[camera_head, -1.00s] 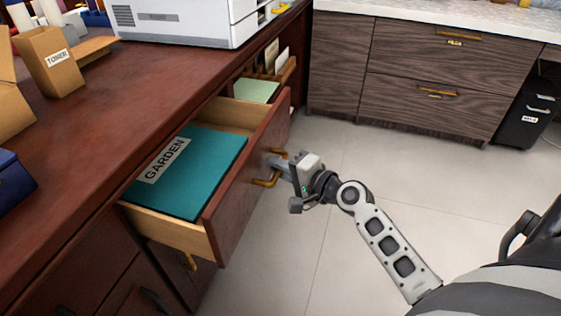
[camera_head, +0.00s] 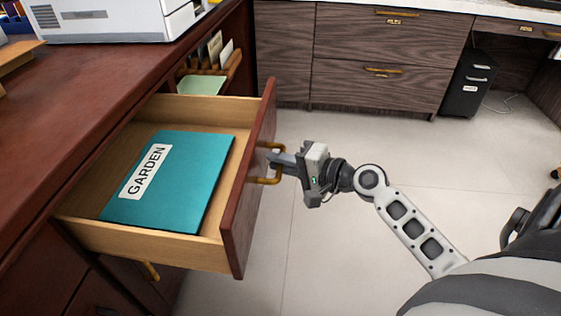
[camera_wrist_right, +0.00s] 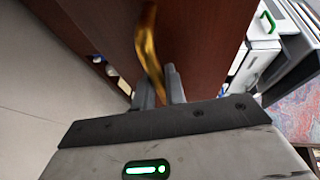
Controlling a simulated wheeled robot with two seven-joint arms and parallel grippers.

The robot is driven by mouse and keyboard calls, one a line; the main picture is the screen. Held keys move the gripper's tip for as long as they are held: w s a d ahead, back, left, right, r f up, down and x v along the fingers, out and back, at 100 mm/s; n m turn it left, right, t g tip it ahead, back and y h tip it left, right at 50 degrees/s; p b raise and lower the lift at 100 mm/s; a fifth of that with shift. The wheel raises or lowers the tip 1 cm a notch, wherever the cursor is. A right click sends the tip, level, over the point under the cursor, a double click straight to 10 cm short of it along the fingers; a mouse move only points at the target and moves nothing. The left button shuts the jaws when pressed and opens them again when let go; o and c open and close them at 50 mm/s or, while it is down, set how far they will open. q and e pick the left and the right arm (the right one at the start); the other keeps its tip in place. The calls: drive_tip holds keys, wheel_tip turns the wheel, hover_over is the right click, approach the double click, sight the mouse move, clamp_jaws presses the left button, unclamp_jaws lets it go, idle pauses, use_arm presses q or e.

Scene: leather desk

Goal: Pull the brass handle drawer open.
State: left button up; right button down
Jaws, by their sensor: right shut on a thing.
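The drawer (camera_head: 150,246) in the reddish wooden desk stands well open, with its front panel (camera_head: 246,200) out over the floor. A teal folder labelled GARDEN (camera_head: 185,180) lies flat inside it. The brass handle (camera_head: 270,180) is on the outer face of the front panel. My right gripper (camera_head: 276,160) is at the handle, with its fingers shut on it. In the right wrist view the brass handle (camera_wrist_right: 147,45) runs down between the two fingers (camera_wrist_right: 160,88). My left gripper is not in view.
A white printer (camera_head: 110,18) stands on the desk (camera_head: 95,95). Behind the drawer is a small rack with papers (camera_head: 215,60). Grey-brown cabinets (camera_head: 375,60) and a black bin (camera_head: 467,85) stand at the back. The pale floor (camera_head: 370,270) right of the drawer is clear.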

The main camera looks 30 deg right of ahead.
drive_tip(key=c, duration=1.5)
unclamp_jaws()
drive_tip(key=shift+o, duration=0.2)
drive_tip(key=v, duration=1.6)
